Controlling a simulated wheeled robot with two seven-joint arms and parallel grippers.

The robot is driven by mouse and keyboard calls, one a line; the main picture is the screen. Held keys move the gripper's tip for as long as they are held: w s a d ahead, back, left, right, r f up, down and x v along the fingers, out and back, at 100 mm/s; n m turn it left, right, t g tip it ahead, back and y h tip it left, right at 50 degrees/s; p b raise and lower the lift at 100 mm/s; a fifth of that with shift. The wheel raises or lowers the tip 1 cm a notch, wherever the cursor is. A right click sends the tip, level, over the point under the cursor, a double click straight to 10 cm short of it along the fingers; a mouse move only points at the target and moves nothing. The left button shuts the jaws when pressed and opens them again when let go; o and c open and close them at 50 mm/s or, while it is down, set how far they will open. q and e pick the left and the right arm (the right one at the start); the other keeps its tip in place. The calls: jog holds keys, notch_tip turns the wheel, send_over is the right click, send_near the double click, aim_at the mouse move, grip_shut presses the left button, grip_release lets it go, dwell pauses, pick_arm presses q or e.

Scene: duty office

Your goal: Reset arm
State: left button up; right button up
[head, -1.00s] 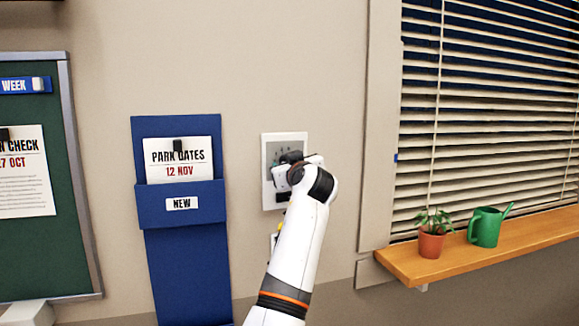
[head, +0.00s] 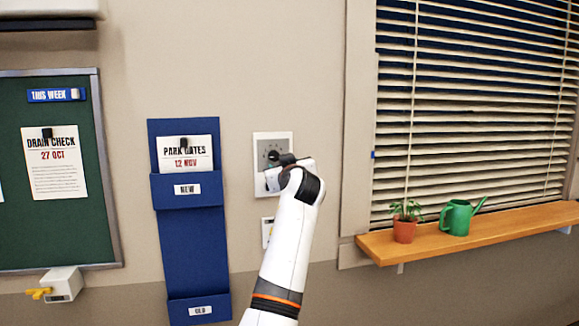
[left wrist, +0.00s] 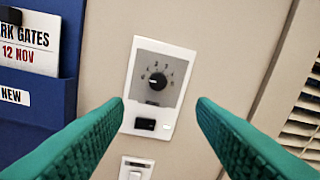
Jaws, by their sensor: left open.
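My left gripper (left wrist: 160,104) is open and empty, with its green fingers spread in front of a white wall panel (left wrist: 170,120). The panel has a black dial knob (left wrist: 158,81) with a numbered scale and a black switch (left wrist: 145,124) below it. The fingertips sit to either side of the panel's lower part in the left wrist view; no finger is seen touching the knob. In the head view the panel (head: 286,138) is on the wall near the middle, its lower right partly hidden by my left arm. My right gripper is not in view.
A smaller switch plate (left wrist: 137,168) is below the panel. A blue holder (head: 186,240) with a "Park Gates" sheet (head: 198,150) hangs to the left, beyond it a green notice board (head: 60,235). A wooden sill (head: 480,232) with a plant pot (head: 404,230) and green watering can (head: 457,218) is at right.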

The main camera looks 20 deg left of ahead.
pick_arm(q)
notch_tip(320, 180, down, 30)
jog(key=w+d+m+g+h, duration=0.2)
jog(key=m+h, duration=0.2)
jog(key=m, duration=0.1)
jog(key=s+d+f+m+g+h, duration=0.1)
jog(key=s+f, duration=0.3)
jog(key=f, duration=0.6)
jog(key=s+f+m+g+h, duration=0.1)
jog(key=s+f, duration=0.3)
jog(key=f, duration=0.6)
jog(key=s+d+f+m+g+h, duration=0.15)
jog(key=s+f, duration=0.25)
jog(key=f, duration=0.6)
jog(key=s+f+m+g, duration=0.2)
jog(key=s+f+g, duration=0.2)
jog(key=s+f, duration=1.9)
jog(key=s+f+g+h, duration=0.1)
jog(key=s+f, duration=0.3)
jog(key=s, duration=1.4)
jog(key=s+a+f+g, duration=0.1)
jog(key=s+f+g, duration=0.3)
jog(key=s, duration=1.4)
jog(key=shift+s+a+f+m+h, duration=0.15)
jog(key=shift+s+f+m+h, duration=0.2)
jog(key=shift+f, duration=0.2)
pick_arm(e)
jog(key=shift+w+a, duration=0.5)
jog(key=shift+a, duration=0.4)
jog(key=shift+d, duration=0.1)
